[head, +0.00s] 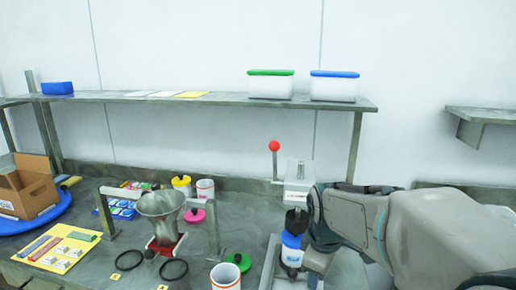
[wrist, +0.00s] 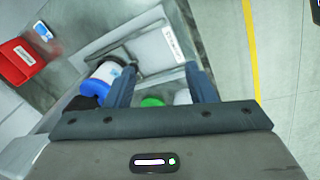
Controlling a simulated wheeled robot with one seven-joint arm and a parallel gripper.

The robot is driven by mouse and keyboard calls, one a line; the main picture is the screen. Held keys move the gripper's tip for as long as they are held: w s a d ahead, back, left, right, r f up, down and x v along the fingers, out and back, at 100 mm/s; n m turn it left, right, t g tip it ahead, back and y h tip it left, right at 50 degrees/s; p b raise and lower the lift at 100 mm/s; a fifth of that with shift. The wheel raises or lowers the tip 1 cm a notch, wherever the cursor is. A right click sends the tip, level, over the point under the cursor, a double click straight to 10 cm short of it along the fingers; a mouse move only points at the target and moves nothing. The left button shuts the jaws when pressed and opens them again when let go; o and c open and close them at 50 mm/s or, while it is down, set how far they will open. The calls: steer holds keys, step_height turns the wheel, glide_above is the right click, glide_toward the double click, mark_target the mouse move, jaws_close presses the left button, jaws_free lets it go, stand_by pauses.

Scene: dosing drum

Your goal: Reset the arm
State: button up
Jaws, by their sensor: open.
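My gripper (wrist: 162,78) is open in the wrist view, its two dark blue fingers apart with nothing held between them. In the head view my arm (head: 425,235) reaches in from the right, and the gripper end is beside the press-like device with a red-knobbed lever (head: 274,147). A white canister with a blue band (head: 291,248) stands under that device, just left of my gripper. The canister also shows in the wrist view (wrist: 104,74), close beside the left finger; I cannot tell whether they touch.
A metal funnel on a stand (head: 160,205) is on the bench to the left, with black rings (head: 174,269) in front. A green lid (head: 240,261) and an open white jar (head: 225,276) are nearer. A shelf (head: 215,99) holding two lidded tubs crosses the back.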

steer(key=s+d+f+m, duration=0.1)
steer(key=s+m, duration=1)
steer(key=s, duration=0.2)
steer(key=shift+s+d+f+t, duration=0.15)
steer(key=shift+s+f+t, duration=0.1)
steer(key=shift+s+t, duration=0.1)
